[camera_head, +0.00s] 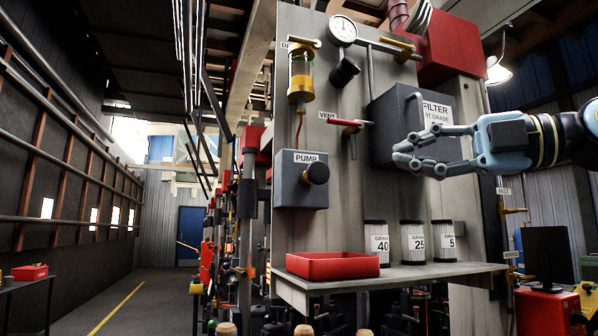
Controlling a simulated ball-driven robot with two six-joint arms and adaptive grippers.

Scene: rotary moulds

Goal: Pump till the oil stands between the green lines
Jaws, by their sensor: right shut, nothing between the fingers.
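My right gripper (402,155) comes in from the right, fingers pointing left, shut and empty. It is in front of the FILTER box, to the right of the pump and apart from it. My left gripper is out of view.
A red-handled VENT lever (346,123) sits between pump and FILTER box (388,112). A round gauge (342,31) is at the top. The shelf (400,273) holds a red tray (330,266) and canisters marked 40 (376,244), 25 (413,243) and 5 (444,241).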

